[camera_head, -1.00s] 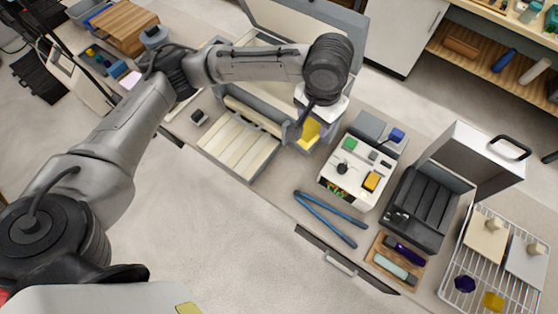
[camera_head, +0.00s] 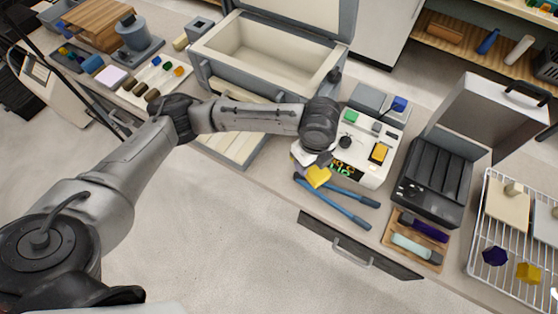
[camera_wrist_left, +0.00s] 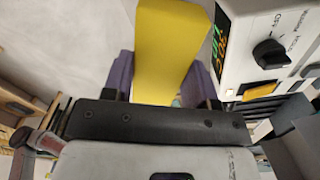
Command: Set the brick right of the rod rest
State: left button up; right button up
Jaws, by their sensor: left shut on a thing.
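The yellow brick (camera_head: 318,177) is held in my left gripper (camera_head: 316,166), in front of the white control box and over the blue tongs. In the left wrist view the brick (camera_wrist_left: 168,50) stands out between the purple finger pads, and the gripper (camera_wrist_left: 150,85) is shut on it. A wooden tray (camera_head: 388,236) with a purple rod (camera_head: 424,227) and a pale rod (camera_head: 411,247) lies at the bench's front edge, right of the gripper; it looks like the rod rest. My right gripper is not in view.
The white control box (camera_head: 372,170) stands behind the brick. Blue tongs (camera_head: 345,207) lie between it and the tray. A black ribbed box (camera_head: 437,180) with a raised lid is behind the tray. A wire rack (camera_head: 478,240) stands further right, with a gap between.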

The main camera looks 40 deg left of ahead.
pick_arm(q)
jog(key=m, duration=0.3)
jog(key=f+m, duration=0.1)
jog(key=m, duration=0.1)
jog(key=shift+w+m, duration=0.15)
jog(key=shift+m, duration=0.25)
jog(key=m, duration=0.6)
jog(key=shift+w+f+m, duration=0.15)
jog(key=shift+w+m, duration=0.1)
jog(key=shift+m, duration=0.15)
jog(key=shift+a+f+b, duration=0.1)
jog(key=shift+b, duration=0.2)
send_over(274, 167)
jog(key=shift+m, duration=0.3)
notch_tip(274, 167, down, 7)
jog(key=shift+r, duration=0.1)
jog(key=shift+f+b, duration=0.3)
jog(key=shift+f, duration=1.7)
jog(key=shift+f, duration=0.15)
jog(key=o, duration=1)
